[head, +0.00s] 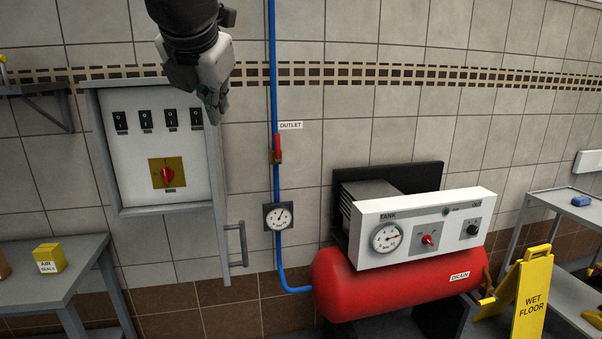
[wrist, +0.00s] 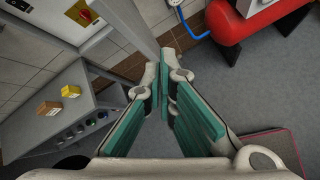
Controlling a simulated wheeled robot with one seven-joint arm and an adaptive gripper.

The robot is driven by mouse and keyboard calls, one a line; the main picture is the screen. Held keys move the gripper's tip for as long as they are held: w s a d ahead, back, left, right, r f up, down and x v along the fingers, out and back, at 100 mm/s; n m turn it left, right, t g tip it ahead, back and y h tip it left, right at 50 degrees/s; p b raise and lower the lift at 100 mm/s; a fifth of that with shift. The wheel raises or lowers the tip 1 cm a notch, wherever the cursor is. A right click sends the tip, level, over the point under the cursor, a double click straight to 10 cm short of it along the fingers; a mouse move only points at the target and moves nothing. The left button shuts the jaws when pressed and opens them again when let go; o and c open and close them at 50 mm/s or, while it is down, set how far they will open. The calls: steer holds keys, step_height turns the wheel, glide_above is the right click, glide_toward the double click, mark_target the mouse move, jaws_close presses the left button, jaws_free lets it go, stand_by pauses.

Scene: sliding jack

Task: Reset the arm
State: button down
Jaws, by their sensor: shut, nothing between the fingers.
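My gripper (head: 212,98) hangs at the top of the head view, in front of the right edge of a wall-mounted switch cabinet. In the wrist view its two green-padded fingers (wrist: 168,82) converge with tips together and nothing between them. The arm points downward, and part of my wrist covers the cabinet's upper right corner.
The cabinet (head: 130,165) has several black switches and a red knob; its door (head: 222,200) stands open. A blue pipe with a red valve lever (head: 278,148) leads to a red tank (head: 400,285). A table (head: 60,265) holds a yellow box (head: 50,258). A wet floor sign (head: 533,295) stands right.

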steer(key=s+d+f+m+g+h, duration=0.1)
steer(key=s+d+f+m, duration=0.15)
steer(key=d+m, duration=0.35)
steer(key=s+d+f+m, duration=0.2)
steer(key=s+d+m, duration=0.15)
steer(key=d, duration=0.45)
steer(key=s+d+f+m+g+h, duration=0.1)
steer(key=s+d+f+m, duration=0.15)
steer(key=d+m, duration=0.4)
steer(key=s+d+f+m+g, duration=0.1)
steer(key=s+d+f+m, duration=1.1)
steer(key=s+m, duration=0.3)
steer(key=shift+s+d+f+m+g+y, duration=0.25)
steer(key=shift+s+f+m+g+y, duration=0.2)
steer(key=shift+s, duration=0.2)
